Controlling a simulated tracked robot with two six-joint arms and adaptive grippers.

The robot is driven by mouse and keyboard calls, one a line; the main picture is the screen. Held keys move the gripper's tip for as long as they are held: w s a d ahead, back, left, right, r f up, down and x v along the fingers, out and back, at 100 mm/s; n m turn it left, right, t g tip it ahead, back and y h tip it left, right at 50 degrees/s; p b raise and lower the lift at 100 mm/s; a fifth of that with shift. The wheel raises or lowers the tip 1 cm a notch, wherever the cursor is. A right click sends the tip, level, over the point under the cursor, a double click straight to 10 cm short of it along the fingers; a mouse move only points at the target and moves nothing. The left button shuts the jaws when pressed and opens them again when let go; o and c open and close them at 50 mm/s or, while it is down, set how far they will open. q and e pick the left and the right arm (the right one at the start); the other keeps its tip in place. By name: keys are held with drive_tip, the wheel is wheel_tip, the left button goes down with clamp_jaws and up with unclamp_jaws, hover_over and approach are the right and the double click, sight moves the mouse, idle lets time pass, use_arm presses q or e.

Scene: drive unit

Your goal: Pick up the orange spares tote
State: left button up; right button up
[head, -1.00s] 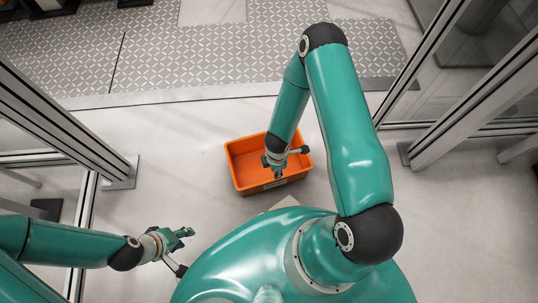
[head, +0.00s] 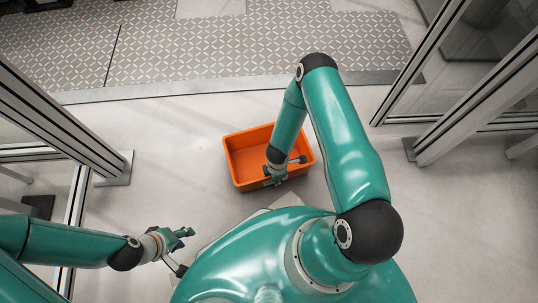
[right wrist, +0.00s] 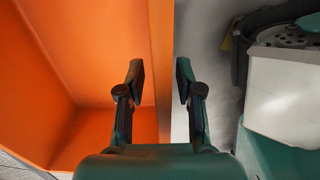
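The orange spares tote (head: 237,170) stands open-topped on the floor in front of me in the head view. My right gripper (head: 277,180) is at its near wall, partly hidden by its own wrist. In the right wrist view the right gripper (right wrist: 159,82) is open, with the tote's wall (right wrist: 161,50) between its fingers. A gap shows between the wall and the right-hand finger; the left-hand finger is on the inner side. No tote contents show. My left gripper (head: 185,238) looks open and empty, off to the left of the tote and apart from it.
Framed posts stand at left (head: 115,170) and right (head: 412,148). Clear pale floor (head: 170,130) surrounds the tote. A patterned floor strip (head: 190,55) lies beyond. In the right wrist view, part of my own body is at the right.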

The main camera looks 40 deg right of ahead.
drive_tip(key=shift+f, duration=0.2)
clamp_jaws()
drive_tip(key=shift+r, duration=0.15)
idle(0.4)
